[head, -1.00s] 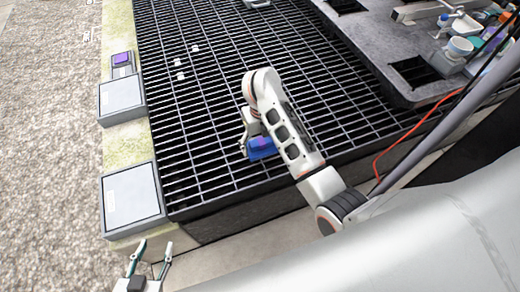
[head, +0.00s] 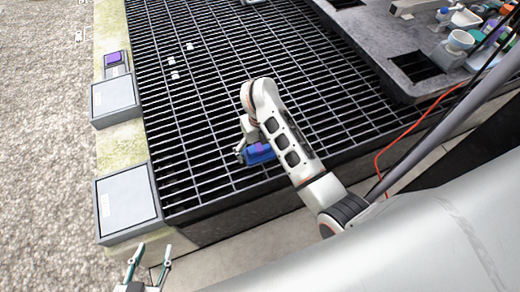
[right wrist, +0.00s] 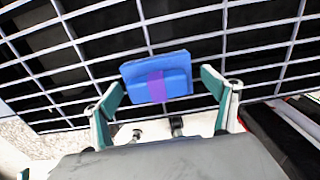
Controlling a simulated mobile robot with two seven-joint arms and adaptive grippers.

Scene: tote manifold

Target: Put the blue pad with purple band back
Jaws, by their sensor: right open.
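The blue pad with a purple band (head: 259,153) is over the black grating near its front edge, below my right arm's wrist. My right gripper (head: 241,152) is at the pad, partly hidden by my arm in the head view. In the right wrist view, the pad (right wrist: 140,79) shows between the two green-lined fingers of my right gripper (right wrist: 166,88). These fingers are spread, with a gap visible on each side of the pad. Whether the pad touches the grating, I cannot tell. My left gripper (head: 151,258) is open and empty at the bottom of the head view.
Two grey boxes with pale tops (head: 115,95) (head: 128,202) and a purple-topped block (head: 114,58) stand on the left ledge. Several small white cubes (head: 174,61) lie on the grating (head: 200,110). A grey counter (head: 375,45) and a red cable (head: 380,158) are at right.

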